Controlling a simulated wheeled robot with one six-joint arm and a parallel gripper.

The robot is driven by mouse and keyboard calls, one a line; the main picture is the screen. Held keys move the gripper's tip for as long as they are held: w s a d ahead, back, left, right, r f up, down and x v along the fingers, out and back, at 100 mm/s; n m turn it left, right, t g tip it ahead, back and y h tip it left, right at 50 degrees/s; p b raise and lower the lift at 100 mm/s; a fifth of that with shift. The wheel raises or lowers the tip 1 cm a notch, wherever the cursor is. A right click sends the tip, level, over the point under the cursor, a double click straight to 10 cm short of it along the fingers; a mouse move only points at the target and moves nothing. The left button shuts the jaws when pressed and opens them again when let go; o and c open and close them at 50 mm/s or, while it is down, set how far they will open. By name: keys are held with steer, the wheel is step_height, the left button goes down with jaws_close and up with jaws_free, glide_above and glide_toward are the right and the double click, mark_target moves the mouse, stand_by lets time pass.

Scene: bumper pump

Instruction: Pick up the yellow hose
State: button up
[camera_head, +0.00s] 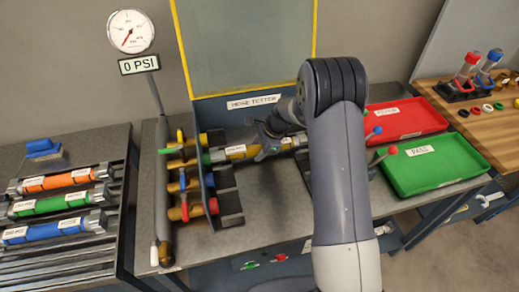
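The yellow hose (285,144) lies level in the hose tester (252,102), with a white label on its left part and metal end fittings. Its left end sits by the tester's valve block. My gripper (267,152) is at the middle of the yellow hose, with dark fingers at or over it. My arm comes down from the right and hides part of the hose's right side and of the gripper. I cannot tell whether the fingers are closed on the hose.
A rack (65,263) at left holds orange (60,182), green (52,206) and blue (45,232) hoses. A gauge (131,32) above a "0 PSI" sign stands behind. Colored valves line the tester's left. Red (408,121) and green (436,168) trays are at right.

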mark_target(258, 146)
jaws_close()
steer(key=shift+r, duration=0.15)
step_height(258, 146, up, 10)
steer(key=p, duration=0.6)
steer(key=shift+w+p, duration=0.1)
steer(key=shift+p, duration=0.2)
